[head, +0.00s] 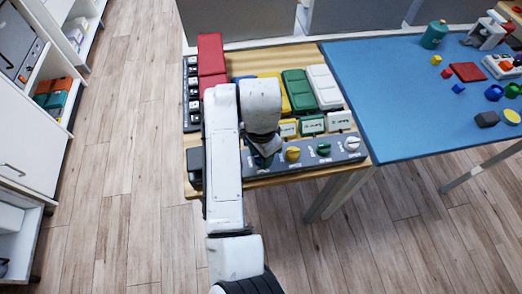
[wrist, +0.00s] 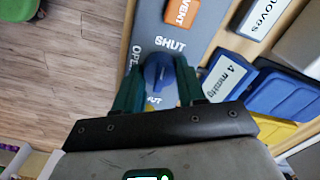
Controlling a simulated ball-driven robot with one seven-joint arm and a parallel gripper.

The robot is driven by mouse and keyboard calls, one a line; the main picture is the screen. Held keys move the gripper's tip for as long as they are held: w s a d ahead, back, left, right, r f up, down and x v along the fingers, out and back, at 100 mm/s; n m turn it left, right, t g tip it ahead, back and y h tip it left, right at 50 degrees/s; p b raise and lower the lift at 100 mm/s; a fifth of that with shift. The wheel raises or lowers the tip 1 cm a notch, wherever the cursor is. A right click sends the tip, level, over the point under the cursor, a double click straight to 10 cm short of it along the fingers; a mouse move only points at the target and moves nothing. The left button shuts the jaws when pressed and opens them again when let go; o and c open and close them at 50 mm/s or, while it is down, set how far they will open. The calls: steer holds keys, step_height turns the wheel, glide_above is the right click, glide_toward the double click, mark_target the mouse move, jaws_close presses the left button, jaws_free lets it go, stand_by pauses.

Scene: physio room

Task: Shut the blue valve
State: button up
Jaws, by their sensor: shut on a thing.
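The blue valve (wrist: 158,72) is a round knob with a raised grip on a grey panel (wrist: 190,42). In the head view my gripper (head: 264,160) is over the grey panel (head: 338,158), and my arm hides the blue valve there.
To the right on the panel are a yellow knob (head: 293,154), a green knob (head: 323,149) and a white knob (head: 352,144). An orange VENT block (wrist: 181,14) is close by. Coloured boxes, including a green one (head: 298,90), stand behind the panel. A blue-topped table (head: 400,120) adjoins at right.

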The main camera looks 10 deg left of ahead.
steer(key=shift+m, duration=0.6)
steer(key=o, duration=1.1)
steer(key=shift+c, duration=0.2)
steer(key=shift+r, duration=0.15)
step_height(320, 180, up, 10)
steer(key=shift+r+p, duration=0.25)
steer(key=shift+p, duration=0.15)
